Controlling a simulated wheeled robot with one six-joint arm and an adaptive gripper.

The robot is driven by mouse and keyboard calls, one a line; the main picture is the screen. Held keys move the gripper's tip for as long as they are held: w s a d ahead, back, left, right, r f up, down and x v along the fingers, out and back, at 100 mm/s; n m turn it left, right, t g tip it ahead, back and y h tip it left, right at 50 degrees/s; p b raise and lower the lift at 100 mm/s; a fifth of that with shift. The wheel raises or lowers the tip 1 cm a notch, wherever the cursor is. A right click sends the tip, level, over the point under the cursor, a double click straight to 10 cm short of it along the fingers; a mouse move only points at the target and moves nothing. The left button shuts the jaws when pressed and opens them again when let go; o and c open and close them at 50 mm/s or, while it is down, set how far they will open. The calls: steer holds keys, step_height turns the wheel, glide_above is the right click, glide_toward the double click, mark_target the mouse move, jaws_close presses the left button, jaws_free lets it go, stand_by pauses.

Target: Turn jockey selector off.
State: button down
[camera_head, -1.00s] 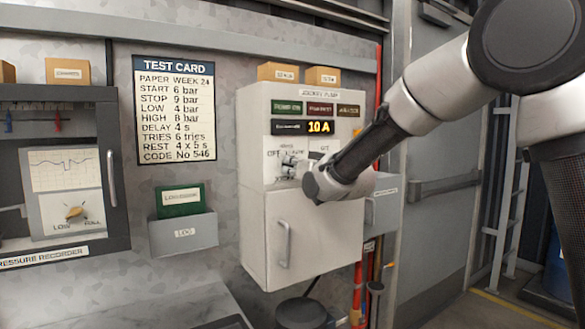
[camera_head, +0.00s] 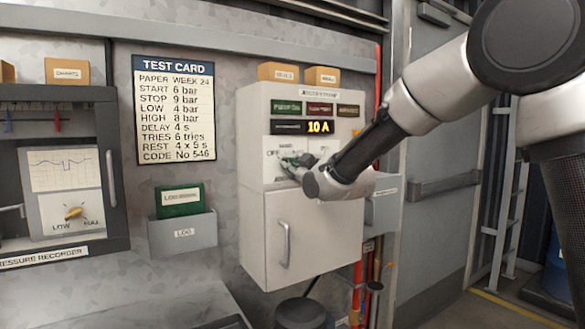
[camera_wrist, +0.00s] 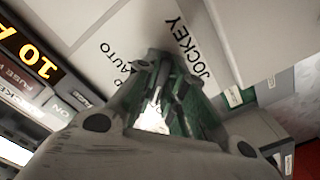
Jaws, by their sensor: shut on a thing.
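The jockey pump cabinet (camera_head: 262,215) is a pale box on the wall with a small white selector plate (camera_head: 272,146) above its door. My gripper (camera_head: 291,161) reaches the plate from the right, its fingers at the selector's place. In the wrist view my gripper's (camera_wrist: 170,70) fingertips are closed together against the panel between the printed words AUTO and JOCKEY. The selector knob itself is hidden by the fingers, so its pointing direction cannot be told. The gripper is shut on the knob.
A lit amber display (camera_head: 318,127) reads 10 A above the plate, below several dark label windows. The cabinet door has an upright handle (camera_head: 285,243). Left are the test card (camera_head: 175,110), a log holder (camera_head: 183,235) and the pressure recorder (camera_head: 75,190). A red pipe (camera_head: 358,285) runs at right.

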steer(key=shift+n, duration=1)
steer(key=shift+f, duration=0.1)
steer(key=c, duration=1.5)
jaws_free()
steer(key=v, duration=1.2)
